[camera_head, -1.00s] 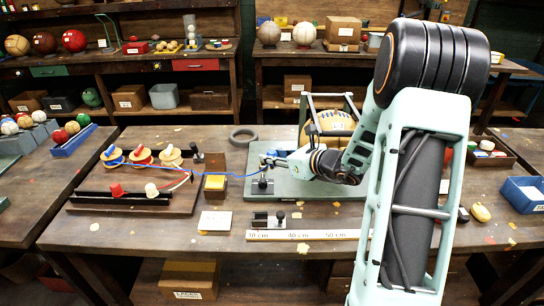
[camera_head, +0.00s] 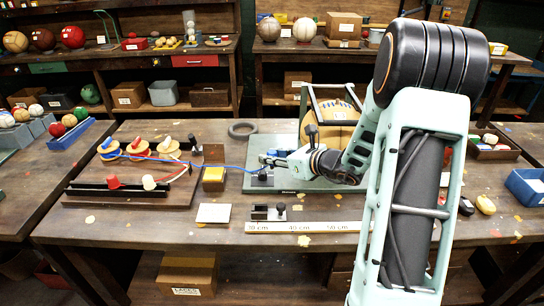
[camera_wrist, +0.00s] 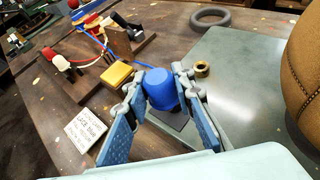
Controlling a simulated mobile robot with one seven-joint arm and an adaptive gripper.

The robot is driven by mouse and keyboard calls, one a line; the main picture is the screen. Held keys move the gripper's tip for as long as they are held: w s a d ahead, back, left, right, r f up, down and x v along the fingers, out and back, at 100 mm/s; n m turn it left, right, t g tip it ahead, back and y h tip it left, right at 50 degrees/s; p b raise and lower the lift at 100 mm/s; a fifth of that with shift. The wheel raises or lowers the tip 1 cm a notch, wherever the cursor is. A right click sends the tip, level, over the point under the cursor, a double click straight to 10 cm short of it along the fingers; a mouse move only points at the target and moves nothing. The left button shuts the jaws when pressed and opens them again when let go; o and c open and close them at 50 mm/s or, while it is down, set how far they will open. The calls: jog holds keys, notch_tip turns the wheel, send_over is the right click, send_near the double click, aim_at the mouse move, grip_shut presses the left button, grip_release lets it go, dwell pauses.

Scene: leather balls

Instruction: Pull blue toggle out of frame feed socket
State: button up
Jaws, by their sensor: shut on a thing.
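The blue toggle (camera_wrist: 160,88) is a rounded cap between the two pale blue-grey fingers of my gripper (camera_wrist: 158,98) in the wrist view. The fingers are shut on its sides. In the head view my gripper (camera_head: 270,159) is over the left part of the green-grey plate (camera_head: 262,148). A small dark block (camera_head: 258,182), apparently the frame feed socket, is just below it. A dark base (camera_wrist: 172,119) shows under the toggle in the wrist view; I cannot tell whether they touch. A blue cord (camera_head: 215,164) runs from the gripper leftward to the reels.
A tan laced ball (camera_head: 340,128) in a metal frame stands on the plate right of my gripper. A board with several reels (camera_head: 138,147) and red and white toggles is at left. A yellow block (camera_head: 213,176), white card (camera_head: 213,213) and grey ring (camera_head: 242,130) lie nearby.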

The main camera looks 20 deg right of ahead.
jog(key=shift+f+b, duration=1)
jog(key=shift+f, duration=0.2)
